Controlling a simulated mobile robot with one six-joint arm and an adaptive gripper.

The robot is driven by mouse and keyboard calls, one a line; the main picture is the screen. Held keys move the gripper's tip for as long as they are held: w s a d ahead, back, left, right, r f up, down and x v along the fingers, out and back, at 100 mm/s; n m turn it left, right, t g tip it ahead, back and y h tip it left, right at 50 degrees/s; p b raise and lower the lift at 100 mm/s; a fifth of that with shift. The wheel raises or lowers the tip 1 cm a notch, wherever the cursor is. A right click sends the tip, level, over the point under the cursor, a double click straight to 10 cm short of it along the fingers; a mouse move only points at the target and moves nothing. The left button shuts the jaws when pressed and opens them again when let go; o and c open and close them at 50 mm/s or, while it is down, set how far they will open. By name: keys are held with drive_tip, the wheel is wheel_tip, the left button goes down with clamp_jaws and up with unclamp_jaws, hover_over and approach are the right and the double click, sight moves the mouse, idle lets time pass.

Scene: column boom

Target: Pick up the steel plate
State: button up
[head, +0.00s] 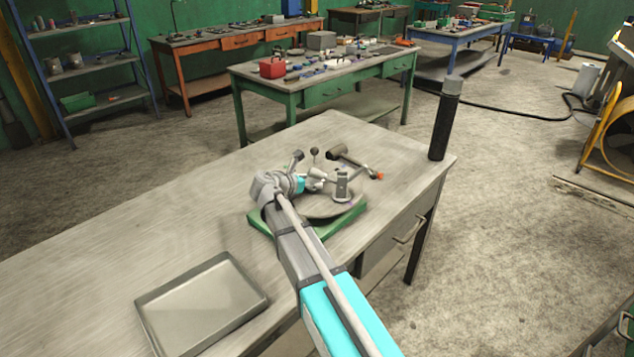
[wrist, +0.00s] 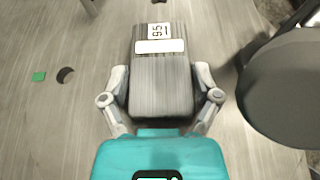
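The steel plate (wrist: 160,85) is a grey brushed block with a white label and a second label of black digits on its face. In the wrist view it lies lengthwise between the two fingers of my gripper (wrist: 161,76), one finger at each long side. I see no clear gap at the sides, but cannot tell if the fingers press on it or if it is off the table. In the head view my gripper (head: 303,170) is over the worktable (head: 190,215), by a round grey disc (head: 325,208) on a green base (head: 262,222). I cannot make out the plate there.
A mallet (head: 340,153) lies behind the disc. A dark upright cylinder (head: 446,122) stands at the table's right corner. A shallow metal tray (head: 205,302) is at the front left. The table's left part is clear. A large grey rounded thing (wrist: 295,80) is close at right in the wrist view.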

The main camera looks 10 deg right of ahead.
sight(311, 182)
drive_tip(key=c, duration=0.6)
drive_tip(key=shift+o, duration=0.2)
drive_tip(key=shift+w+r, duration=0.1)
drive_tip(key=shift+r, duration=0.05)
wheel_tip(311, 182, up, 3)
drive_tip(key=p, duration=0.3)
drive_tip(key=shift+r, duration=0.15)
drive_tip(key=shift+s+a+p, duration=0.25)
drive_tip(key=shift+p, duration=0.1)
drive_tip(key=s+a, duration=1)
drive_tip(key=a, duration=0.4)
drive_tip(key=shift+s, duration=0.1)
